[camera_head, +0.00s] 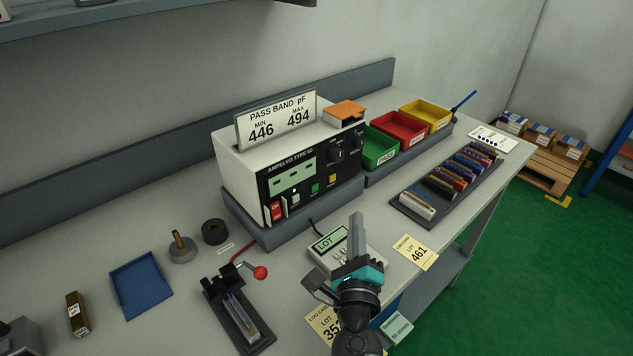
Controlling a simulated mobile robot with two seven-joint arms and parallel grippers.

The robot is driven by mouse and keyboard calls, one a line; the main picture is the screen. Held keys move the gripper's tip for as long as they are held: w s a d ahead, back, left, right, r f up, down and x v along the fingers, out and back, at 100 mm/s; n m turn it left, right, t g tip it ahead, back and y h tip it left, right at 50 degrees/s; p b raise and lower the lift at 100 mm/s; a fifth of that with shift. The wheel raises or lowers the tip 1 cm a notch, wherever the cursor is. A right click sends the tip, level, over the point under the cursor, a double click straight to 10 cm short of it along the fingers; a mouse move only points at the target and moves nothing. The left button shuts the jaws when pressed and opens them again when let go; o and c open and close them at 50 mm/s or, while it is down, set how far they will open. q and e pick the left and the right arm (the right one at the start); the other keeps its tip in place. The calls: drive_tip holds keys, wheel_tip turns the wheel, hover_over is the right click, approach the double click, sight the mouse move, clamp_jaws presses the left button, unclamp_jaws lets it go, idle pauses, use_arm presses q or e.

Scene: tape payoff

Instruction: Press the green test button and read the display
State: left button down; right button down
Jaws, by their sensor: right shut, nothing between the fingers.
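The green button (315,188) sits below the display, between a whitish button (296,198) and a yellow button (333,179). My right gripper (356,216) is shut and empty, in front of the tester and apart from the green button, partly covering the LOT box (328,240). My left gripper is not in view.
A red switch (274,212) is at the panel's left. A PASS BAND sign (277,120) reads 446 to 494. Green, red and yellow bins (382,147) stand right. A lever fixture (237,318) with a red knob (260,272) and a blue tray (141,284) lie left.

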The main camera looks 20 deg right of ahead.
sight(315, 188)
drive_tip(key=shift+d+f, duration=0.1)
idle(0.3)
drive_tip(key=shift+w, duration=0.2)
drive_tip(key=w, duration=0.2)
drive_tip(key=w+a, duration=0.1)
drive_tip(key=w, duration=0.1)
drive_tip(key=w+a+b, duration=0.1)
drive_tip(key=w, duration=0.1)
drive_tip(key=shift+a, duration=0.15)
drive_tip(key=shift+w+a, duration=0.3)
drive_tip(key=shift+w, duration=0.65)
drive_tip(key=shift+w, duration=0.15)
idle(1.0)
drive_tip(key=shift+w+a, duration=0.15)
drive_tip(key=shift+w, duration=0.1)
